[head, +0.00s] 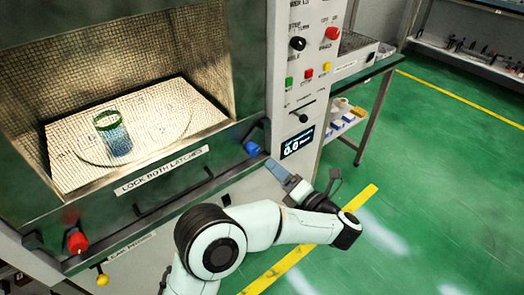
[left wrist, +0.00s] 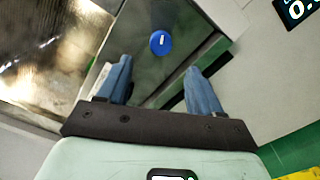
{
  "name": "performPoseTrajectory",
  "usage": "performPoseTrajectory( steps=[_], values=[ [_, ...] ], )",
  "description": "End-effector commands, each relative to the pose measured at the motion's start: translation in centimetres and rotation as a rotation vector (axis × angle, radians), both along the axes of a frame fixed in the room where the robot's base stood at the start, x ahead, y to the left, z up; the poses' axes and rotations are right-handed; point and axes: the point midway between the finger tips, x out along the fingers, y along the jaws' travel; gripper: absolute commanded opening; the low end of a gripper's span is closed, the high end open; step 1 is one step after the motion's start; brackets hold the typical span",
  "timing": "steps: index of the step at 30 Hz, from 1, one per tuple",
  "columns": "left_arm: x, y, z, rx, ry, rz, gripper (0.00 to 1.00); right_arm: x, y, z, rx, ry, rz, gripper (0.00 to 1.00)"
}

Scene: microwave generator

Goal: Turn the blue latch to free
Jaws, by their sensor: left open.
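The blue latch (head: 252,148) is a round blue knob at the right end of the front ledge below the microwave chamber opening. In the left wrist view the blue latch (left wrist: 161,42) shows a short white mark and lies ahead of the fingers, roughly midway between them. My left gripper (head: 273,168) is just to the lower right of the latch in the head view. In the left wrist view my left gripper (left wrist: 160,70) has its two blue fingers wide apart with nothing between them. The fingers appear apart from the latch. My right gripper is not in view.
A red latch (head: 77,241) sits at the ledge's left end, with a yellow knob (head: 102,280) below it. A glass (head: 113,138) stands inside the open chamber. The control panel (head: 305,60) rises right of the latch. Green floor (head: 450,180) is clear at right.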

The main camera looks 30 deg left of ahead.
Motion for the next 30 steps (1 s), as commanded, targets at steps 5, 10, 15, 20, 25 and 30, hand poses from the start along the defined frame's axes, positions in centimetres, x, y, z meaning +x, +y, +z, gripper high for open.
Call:
performPoseTrajectory(
  steps=[5, 10, 15, 20, 25, 30],
  values=[
    [1.4, 3.7, -0.1, 0.002, 0.000, 0.003, 0.66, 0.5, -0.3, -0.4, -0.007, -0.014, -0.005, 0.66],
    [2.8, 6.9, -0.1, 0.003, 0.002, 0.002, 0.66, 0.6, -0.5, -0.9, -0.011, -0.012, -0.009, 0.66],
    [3.8, 9.2, -0.1, 0.003, 0.003, 0.001, 0.66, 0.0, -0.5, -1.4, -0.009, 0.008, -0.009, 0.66],
    [4.3, 10.2, -0.1, 0.003, 0.004, -0.003, 0.66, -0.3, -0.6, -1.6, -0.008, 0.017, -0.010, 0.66],
    [4.4, 10.4, -0.1, 0.003, 0.004, -0.004, 0.66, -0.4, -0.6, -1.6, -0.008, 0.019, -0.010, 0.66],
    [4.3, 10.4, -0.1, 0.003, 0.004, -0.004, 0.56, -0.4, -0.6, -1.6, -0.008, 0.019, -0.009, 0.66]
  ],
)
